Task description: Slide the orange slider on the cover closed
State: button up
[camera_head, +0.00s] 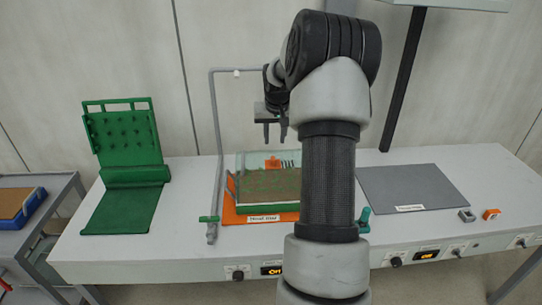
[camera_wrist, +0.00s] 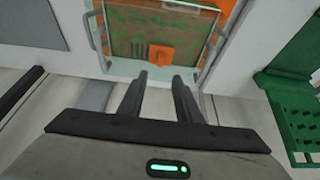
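The clear cover (camera_head: 262,156) stands over a tray of brown soil and green growth on an orange mat (camera_head: 232,213). In the wrist view the slider (camera_wrist: 161,54) is a small orange block on the cover (camera_wrist: 112,66), just beyond my fingertips. My gripper (camera_head: 275,138) is above and behind the cover, fingers pointing down. It also shows in the wrist view (camera_wrist: 162,78), with its two fingers apart and nothing between them. My arm hides the cover's right part in the head view.
A green perforated panel stand (camera_head: 125,140) is at the left. A grey pipe (camera_head: 215,130) with a green valve handle (camera_head: 209,218) rises left of the tray. A grey mat (camera_head: 410,188) lies to the right. A dark post (camera_head: 402,85) stands behind it.

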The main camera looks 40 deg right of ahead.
aim_at(273, 158)
jog(key=p+x, duration=0.1)
jog(key=x, duration=1.1)
jog(key=shift+f, duration=0.1)
grip_shut()
